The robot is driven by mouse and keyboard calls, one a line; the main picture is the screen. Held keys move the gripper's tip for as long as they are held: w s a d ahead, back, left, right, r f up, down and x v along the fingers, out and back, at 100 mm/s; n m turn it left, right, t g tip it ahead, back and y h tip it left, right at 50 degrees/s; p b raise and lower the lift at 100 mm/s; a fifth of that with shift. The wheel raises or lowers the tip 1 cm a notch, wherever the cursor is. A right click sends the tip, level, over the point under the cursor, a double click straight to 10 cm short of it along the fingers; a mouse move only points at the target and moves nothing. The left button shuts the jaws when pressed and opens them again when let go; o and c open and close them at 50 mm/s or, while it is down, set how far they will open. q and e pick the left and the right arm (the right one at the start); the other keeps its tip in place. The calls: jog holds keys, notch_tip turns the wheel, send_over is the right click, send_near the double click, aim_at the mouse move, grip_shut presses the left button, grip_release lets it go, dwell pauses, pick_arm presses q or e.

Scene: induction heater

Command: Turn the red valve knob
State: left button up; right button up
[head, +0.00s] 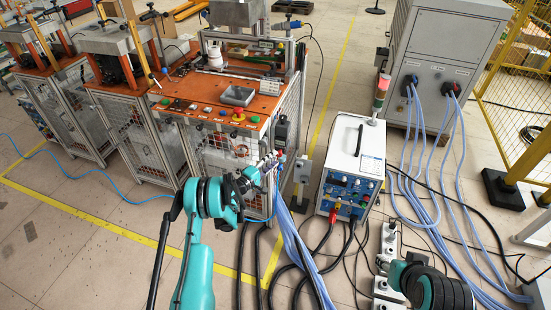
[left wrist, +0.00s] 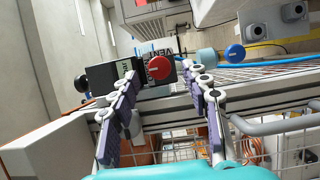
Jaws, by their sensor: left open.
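The red valve knob (left wrist: 159,67) is a round red disc at the end of a black valve body (left wrist: 106,74) in the left wrist view. My left gripper (left wrist: 163,88) is open, with one finger on each side of the view. The knob shows in the gap between the fingertips, beyond them, and nothing is held. In the head view my left gripper (head: 272,164) is beside the right side of the orange-topped workstation (head: 190,101).
A blue round knob (left wrist: 235,53) is to the right of the red one. A wire mesh guard (left wrist: 270,73) lies close by. In the head view, a white power unit (head: 355,150) with thick cables (head: 290,245) stands right of the workstation. Open floor lies at front left.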

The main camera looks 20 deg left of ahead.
pick_arm(q)
jog(key=v, duration=0.4)
jog(key=shift+s+a, duration=0.2)
jog(key=shift+s, duration=0.2)
